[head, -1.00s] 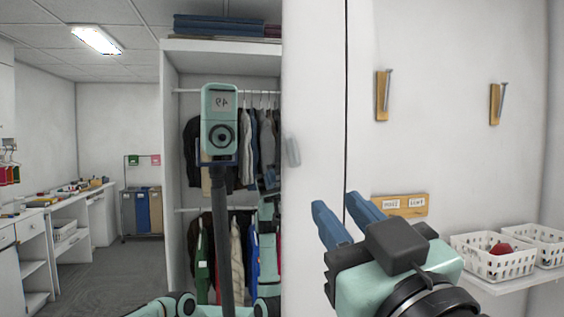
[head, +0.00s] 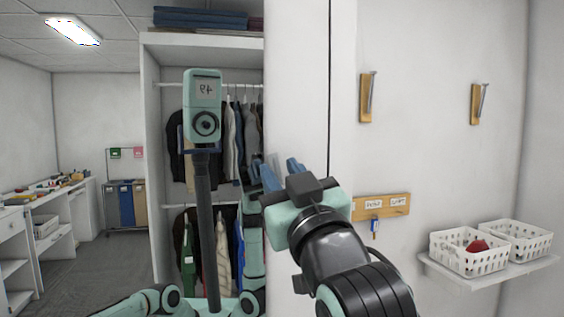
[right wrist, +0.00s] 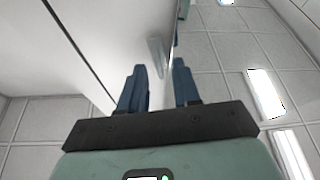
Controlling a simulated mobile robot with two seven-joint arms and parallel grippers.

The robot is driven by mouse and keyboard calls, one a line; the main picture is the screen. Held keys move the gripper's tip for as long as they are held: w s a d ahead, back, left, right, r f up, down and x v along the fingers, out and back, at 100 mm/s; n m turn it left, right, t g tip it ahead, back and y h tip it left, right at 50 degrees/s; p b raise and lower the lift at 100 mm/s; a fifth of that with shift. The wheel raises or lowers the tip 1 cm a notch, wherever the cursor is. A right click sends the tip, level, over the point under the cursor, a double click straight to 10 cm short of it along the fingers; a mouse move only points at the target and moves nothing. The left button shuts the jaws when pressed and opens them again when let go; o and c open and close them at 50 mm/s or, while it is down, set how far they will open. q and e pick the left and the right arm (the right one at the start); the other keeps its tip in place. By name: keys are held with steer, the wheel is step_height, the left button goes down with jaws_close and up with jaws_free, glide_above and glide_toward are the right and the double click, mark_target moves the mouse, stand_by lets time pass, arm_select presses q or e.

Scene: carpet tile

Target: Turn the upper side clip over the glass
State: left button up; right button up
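The mirror glass (head: 110,105) fills the left of the head view and reflects the room and my own body. The upper side clip (right wrist: 157,57) is a small grey strip on the white panel (head: 298,80), beside the glass edge. In the right wrist view it shows beyond and between my fingers; contact cannot be told. In the head view the clip is mostly hidden at the fingertips. My right gripper (head: 280,172) is open, its blue fingers pointing at the clip area; it also shows in the right wrist view (right wrist: 158,75). My left gripper is not directly in view.
Two wooden hook plates (head: 366,100) (head: 475,105) are on the wall at right. A white shelf (head: 490,278) carries two white baskets (head: 468,262) (head: 530,245), one holding something red.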

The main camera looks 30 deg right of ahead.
steer(key=shift+w, duration=0.25)
steer(key=shift+s, duration=0.1)
jaws_close()
